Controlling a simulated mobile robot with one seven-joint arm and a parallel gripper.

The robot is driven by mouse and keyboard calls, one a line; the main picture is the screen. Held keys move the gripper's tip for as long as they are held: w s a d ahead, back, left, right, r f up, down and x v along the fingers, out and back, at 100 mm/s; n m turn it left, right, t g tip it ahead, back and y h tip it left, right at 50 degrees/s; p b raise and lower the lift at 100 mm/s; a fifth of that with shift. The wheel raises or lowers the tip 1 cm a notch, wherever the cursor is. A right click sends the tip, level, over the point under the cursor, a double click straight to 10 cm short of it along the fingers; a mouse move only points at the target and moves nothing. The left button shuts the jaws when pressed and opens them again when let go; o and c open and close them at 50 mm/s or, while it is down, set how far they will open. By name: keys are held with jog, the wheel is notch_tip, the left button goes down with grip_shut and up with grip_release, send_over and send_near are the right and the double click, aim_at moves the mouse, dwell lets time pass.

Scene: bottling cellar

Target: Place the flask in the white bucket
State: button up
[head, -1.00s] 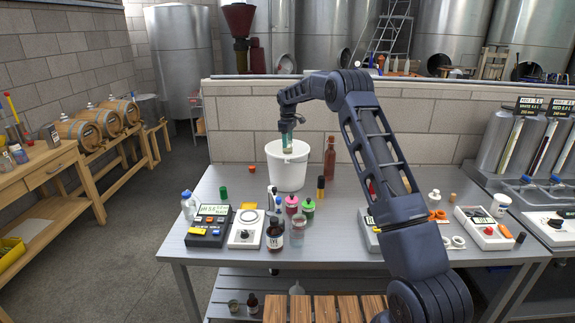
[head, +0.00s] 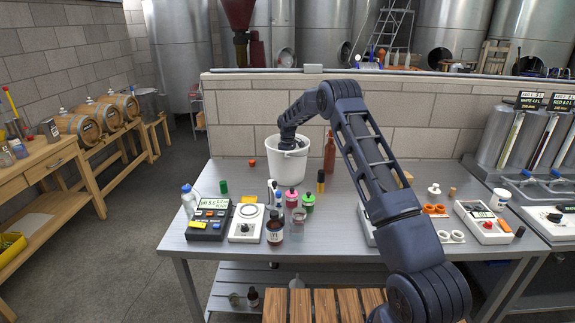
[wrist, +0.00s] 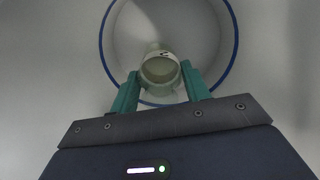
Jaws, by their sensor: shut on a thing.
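The white bucket (head: 289,167) stands at the back of the grey workbench in the head view. My gripper reaches down into its mouth, and the rim and wall hide the fingers there. In the wrist view my gripper (wrist: 160,84) has its teal fingers shut on the flask (wrist: 160,69), a small pale, see-through vessel with a round opening towards the camera. The flask is inside the bucket, with the pale inner wall (wrist: 55,75) around it. A thin blue ring shows beyond the flask. I cannot tell whether the flask touches the bottom.
A brown-red bottle (head: 330,153) stands close to the right of the bucket. An orange-red cap (head: 252,162) lies to its left. Bottles, meters and a scale (head: 246,222) crowd the bench front. A low block wall (head: 440,127) runs behind the bench.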

jog(key=shift+f, duration=0.6)
jog(key=shift+f, duration=0.1)
jog(key=o, duration=1.1)
jog(key=shift+c, duration=0.2)
notch_tip(320, 180, up, 12)
jog(key=shift+r, duration=0.2)
